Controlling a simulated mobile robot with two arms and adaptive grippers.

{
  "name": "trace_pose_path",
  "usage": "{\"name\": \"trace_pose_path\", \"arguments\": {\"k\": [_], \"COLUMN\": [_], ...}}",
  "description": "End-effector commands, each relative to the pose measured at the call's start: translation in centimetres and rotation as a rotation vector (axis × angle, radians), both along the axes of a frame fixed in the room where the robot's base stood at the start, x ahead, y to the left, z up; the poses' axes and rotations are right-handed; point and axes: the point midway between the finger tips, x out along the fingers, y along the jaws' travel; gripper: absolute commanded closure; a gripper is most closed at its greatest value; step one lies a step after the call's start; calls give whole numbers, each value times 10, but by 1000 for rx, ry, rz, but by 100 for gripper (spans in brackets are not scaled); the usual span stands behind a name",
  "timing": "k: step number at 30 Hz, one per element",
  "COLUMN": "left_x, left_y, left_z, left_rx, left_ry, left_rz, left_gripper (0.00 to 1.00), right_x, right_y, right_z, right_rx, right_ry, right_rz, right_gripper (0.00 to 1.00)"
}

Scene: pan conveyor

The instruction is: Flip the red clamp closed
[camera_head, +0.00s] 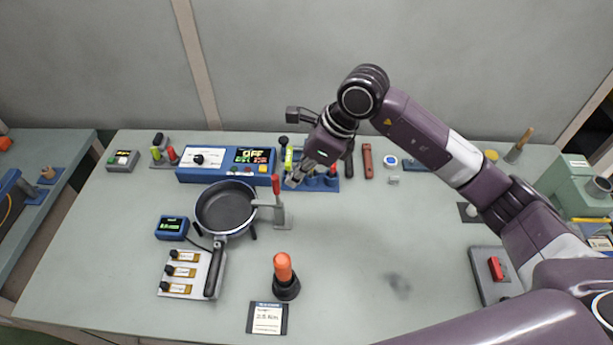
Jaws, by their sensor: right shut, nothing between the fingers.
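The red clamp (282,215) stands on the table just right of the frying pan (226,208). Its red handle (276,184) points up, and its grey arm reaches left toward the pan's rim. I cannot tell whether the arm's tip touches the pan. My right gripper (292,183) is shut and empty, with its fingertips close to the right of the red handle. Whether they touch the handle cannot be told. My left gripper is not in view.
A blue control box (225,168) with a lit display stands behind the pan. An orange-topped peg (284,277) and a label card (267,317) are in front. A panel with several switches (187,272) lies at left. The table's centre right is clear.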

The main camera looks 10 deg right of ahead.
Motion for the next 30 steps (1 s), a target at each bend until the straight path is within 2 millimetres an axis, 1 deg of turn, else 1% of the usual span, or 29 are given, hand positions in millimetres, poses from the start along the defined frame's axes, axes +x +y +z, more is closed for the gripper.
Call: {"name": "trace_pose_path", "arguments": {"k": [1,6,12,30], "left_x": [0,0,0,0], "left_y": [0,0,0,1], "left_z": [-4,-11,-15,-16], "left_rx": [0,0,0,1], "left_ry": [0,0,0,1], "left_rz": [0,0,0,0], "left_gripper": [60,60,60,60], "right_x": [2,4,5,7], "right_y": [4,14,21,25], "right_z": [0,3,5,9], "right_rx": [2,5,5,14], "right_ry": [-3,-2,-2,-6], "right_rz": [2,3,2,6], "right_gripper": [100,100,100,100]}}
